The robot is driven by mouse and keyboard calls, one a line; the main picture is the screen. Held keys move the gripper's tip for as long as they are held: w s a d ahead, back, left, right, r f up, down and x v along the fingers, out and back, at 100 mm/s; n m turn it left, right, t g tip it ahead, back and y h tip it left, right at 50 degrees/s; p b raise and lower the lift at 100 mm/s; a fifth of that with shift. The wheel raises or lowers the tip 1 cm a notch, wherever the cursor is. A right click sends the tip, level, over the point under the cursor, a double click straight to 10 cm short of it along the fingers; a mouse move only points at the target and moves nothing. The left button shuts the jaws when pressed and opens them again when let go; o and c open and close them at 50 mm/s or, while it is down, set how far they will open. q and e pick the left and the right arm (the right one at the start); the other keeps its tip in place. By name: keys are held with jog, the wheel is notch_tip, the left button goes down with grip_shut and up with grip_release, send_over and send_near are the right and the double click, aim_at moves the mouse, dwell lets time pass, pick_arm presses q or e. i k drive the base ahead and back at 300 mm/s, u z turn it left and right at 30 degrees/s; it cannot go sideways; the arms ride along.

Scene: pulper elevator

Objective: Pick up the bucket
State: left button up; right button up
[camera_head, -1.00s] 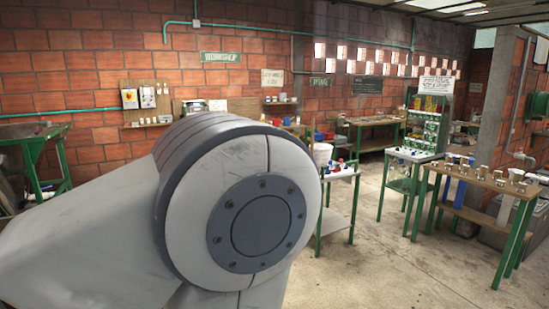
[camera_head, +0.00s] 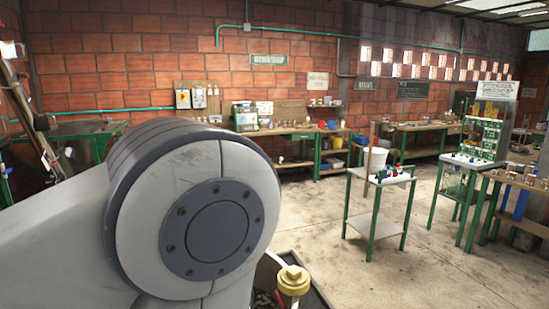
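A white bucket (camera_head: 378,160) stands upright on a small green-legged table (camera_head: 374,228) right of centre, at some distance. A thin wooden pole stands just in front of its left side. Small red, blue and white items sit beside the bucket on the tabletop. A large grey and white link of my own arm fills the lower left and hides what is behind it. Neither of my grippers shows, so I cannot see what they hold.
A yellow valve-like fitting (camera_head: 292,280) rises close by at the bottom, beside a dark tray edge and a partly hidden pale curved rim. Workbenches line the brick wall. A green rack (camera_head: 482,132) stands right. Concrete floor (camera_head: 420,275) is open around the small table.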

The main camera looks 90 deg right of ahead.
aim_at(379, 157)
jog(key=z, duration=0.05)
jog(key=i, duration=0.35)
jog(key=z, duration=3.6)
jog(key=i, duration=0.5)
jog(key=z, duration=0.4)
jog(key=k, duration=0.6)
jog(key=z, duration=0.85)
jog(key=i, duration=3.45)
